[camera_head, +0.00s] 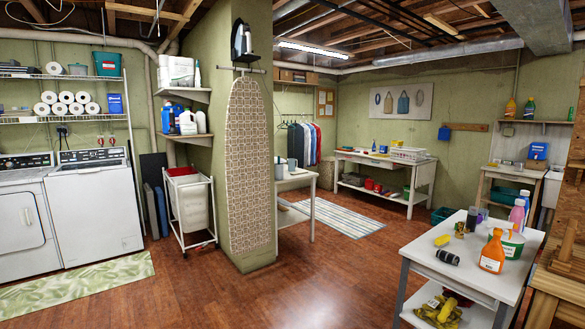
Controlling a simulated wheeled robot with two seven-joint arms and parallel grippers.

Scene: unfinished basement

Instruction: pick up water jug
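Neither of my grippers is in view. I cannot tell for certain which thing is the water jug. A white and green jug-like container (512,246) stands on the white table (420,258) at the right, partly hidden by an orange bottle (492,252) in front of it. A blue jug (187,123) and a white jug (201,122) stand on the lower wall shelf left of the ironing board. A small grey cup or jug (292,164) stands on the side table behind the ironing board.
The ironing board (250,165) hangs on the pillar. A wheeled hamper (188,205) stands left of it, beside the washer (95,215). A wooden structure (562,265) stands at the right edge. The brown floor (290,285) in the middle is clear.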

